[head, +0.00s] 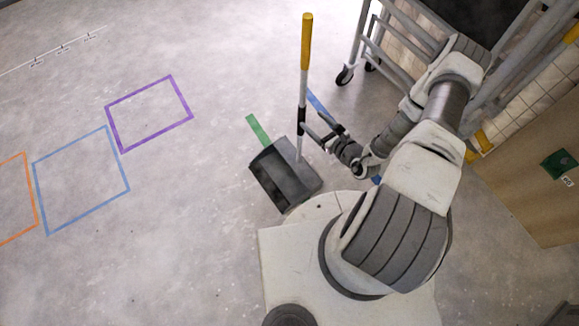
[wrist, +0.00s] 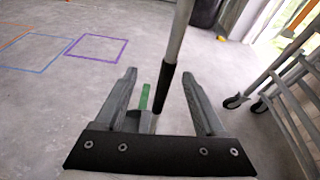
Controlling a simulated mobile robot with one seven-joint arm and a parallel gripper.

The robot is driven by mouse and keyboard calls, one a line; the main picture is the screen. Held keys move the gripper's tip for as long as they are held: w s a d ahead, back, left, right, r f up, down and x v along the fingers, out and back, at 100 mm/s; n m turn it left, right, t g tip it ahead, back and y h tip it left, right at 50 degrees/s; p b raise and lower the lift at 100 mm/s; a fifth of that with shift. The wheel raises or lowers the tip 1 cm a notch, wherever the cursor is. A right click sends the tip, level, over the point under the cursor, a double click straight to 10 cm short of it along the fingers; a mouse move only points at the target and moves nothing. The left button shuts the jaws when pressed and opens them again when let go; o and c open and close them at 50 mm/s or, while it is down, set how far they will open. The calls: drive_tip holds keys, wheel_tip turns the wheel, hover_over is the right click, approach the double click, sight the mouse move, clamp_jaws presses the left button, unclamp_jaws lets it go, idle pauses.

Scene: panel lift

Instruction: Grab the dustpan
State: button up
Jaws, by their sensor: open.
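The dustpan has a dark pan (head: 283,178) on the floor just in front of my base. Its upright pale pole (head: 303,90) has a black sleeve low down and a yellow grip (head: 307,42) on top. My gripper (head: 317,130) is open beside the black sleeve, low over the floor. In the wrist view the pole (wrist: 179,40) and its black sleeve (wrist: 164,90) show between the two open fingers (wrist: 160,80). I cannot tell whether the sleeve is fully between the fingertips or just beyond them. The gripper's body hides the pan there.
A grey wheeled cart (head: 362,45) stands at the upper right, with its casters also in the wrist view (wrist: 235,101). A wooden panel (head: 530,170) is at the right. Green tape (head: 257,130) and purple (head: 150,112) and blue (head: 82,180) outlines mark the open floor at left.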

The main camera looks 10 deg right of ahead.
wheel_tip(320, 180, down, 7)
drive_tip(key=s+m+h, duration=0.2)
drive_tip(key=s+m, duration=0.1)
drive_tip(key=d+f+b+x, duration=0.1)
drive_tip(key=b+x, duration=0.6)
drive_tip(key=x, duration=1)
drive_tip(key=shift+d+h, duration=0.3)
drive_tip(key=shift+d, duration=0.05)
drive_tip(key=shift+f, duration=0.15)
clamp_jaws()
